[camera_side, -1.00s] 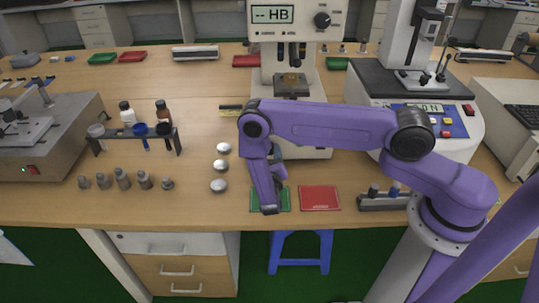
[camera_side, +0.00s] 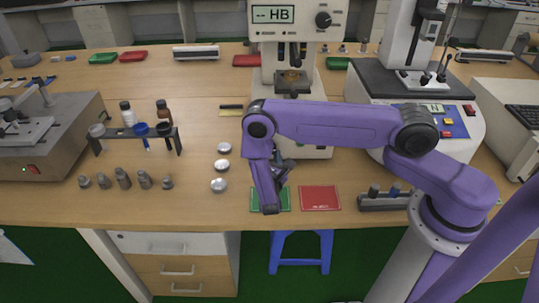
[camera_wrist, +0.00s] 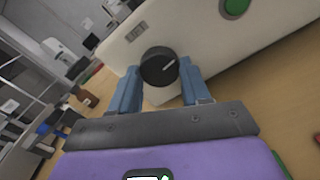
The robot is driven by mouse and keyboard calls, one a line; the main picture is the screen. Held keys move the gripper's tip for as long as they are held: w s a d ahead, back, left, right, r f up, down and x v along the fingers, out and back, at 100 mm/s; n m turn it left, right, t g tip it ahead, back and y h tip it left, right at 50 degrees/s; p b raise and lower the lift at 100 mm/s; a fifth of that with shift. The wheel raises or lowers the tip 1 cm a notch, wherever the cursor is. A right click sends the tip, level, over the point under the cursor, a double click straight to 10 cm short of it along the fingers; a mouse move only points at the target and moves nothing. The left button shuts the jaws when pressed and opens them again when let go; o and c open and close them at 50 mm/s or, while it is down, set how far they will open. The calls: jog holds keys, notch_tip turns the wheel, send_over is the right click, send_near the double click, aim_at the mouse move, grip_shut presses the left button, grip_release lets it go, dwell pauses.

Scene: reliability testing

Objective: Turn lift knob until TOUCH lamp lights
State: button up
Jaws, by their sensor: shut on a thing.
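In the wrist view, a round black knob (camera_wrist: 156,66) with a white pointer line sits on a pale panel beside a label reading LIFT (camera_wrist: 115,43). My gripper (camera_wrist: 161,76) has its two blue fingers on either side of the knob, shut on it. In the side view, the hardness tester (camera_side: 298,18) shows "-- HB" on its display (camera_side: 273,13). A brass-coloured piece (camera_side: 291,76) is under its indenter. My gripper (camera_side: 283,170) is low at the tester's base, mostly behind my arm, which hides the knob. I cannot make out a TOUCH lamp or whether one is lit.
A green button (camera_wrist: 234,7) is on the same panel, right of the knob. A green mat (camera_side: 285,203) and a red mat (camera_side: 320,197) lie at the table's front. Silvery round pieces (camera_side: 219,185) and a bottle rack (camera_side: 140,132) stand to the left.

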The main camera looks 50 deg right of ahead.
jog(key=shift+a+m, duration=0.1)
jog(key=shift+m, duration=1.4)
jog(key=o, duration=1.1)
jog(key=v, duration=1.7)
jog(key=shift+s+a+r, duration=0.15)
jog(key=shift+s, duration=0.05)
